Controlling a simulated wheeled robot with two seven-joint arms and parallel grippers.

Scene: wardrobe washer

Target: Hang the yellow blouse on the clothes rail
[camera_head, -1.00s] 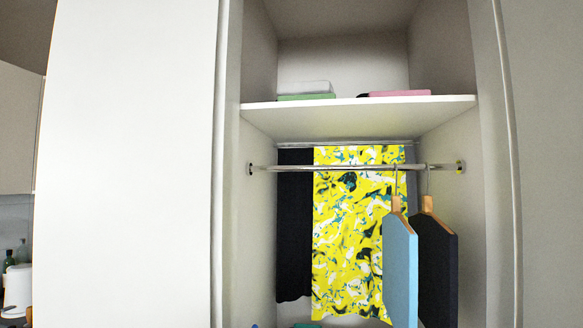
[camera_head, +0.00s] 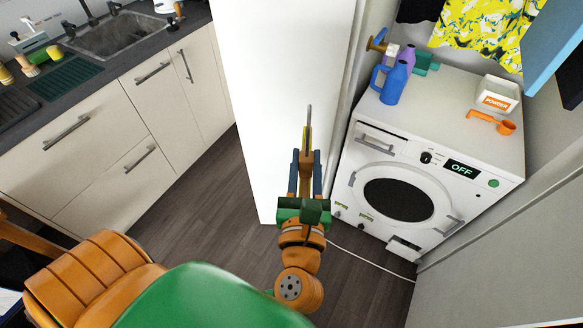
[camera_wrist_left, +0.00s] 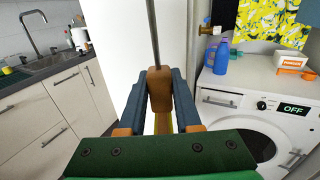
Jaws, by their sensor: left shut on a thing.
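My left gripper (camera_head: 305,160) is in the middle of the head view, in front of the white wardrobe panel. In the wrist view its fingers are shut on the wooden neck of a hanger (camera_wrist_left: 160,88), whose metal hook points up. A narrow yellow strip (camera_wrist_left: 162,122) shows below the neck between the fingers; it seems to be the yellow blouse seen edge-on, mostly hidden by the gripper. The clothes rail is outside the current views. A light blue garment (camera_head: 548,40) hangs at the upper right. My right gripper is not in view.
A washing machine (camera_head: 480,150) stands right of the panel (camera_head: 280,60). On it are a blue bottle (camera_head: 394,82), a powder box (camera_head: 498,95) and an orange scoop (camera_head: 492,122). Yellow patterned cloth (camera_head: 485,30) hangs behind. Kitchen drawers (camera_head: 80,150) are left; floor (camera_head: 200,215) between is clear.

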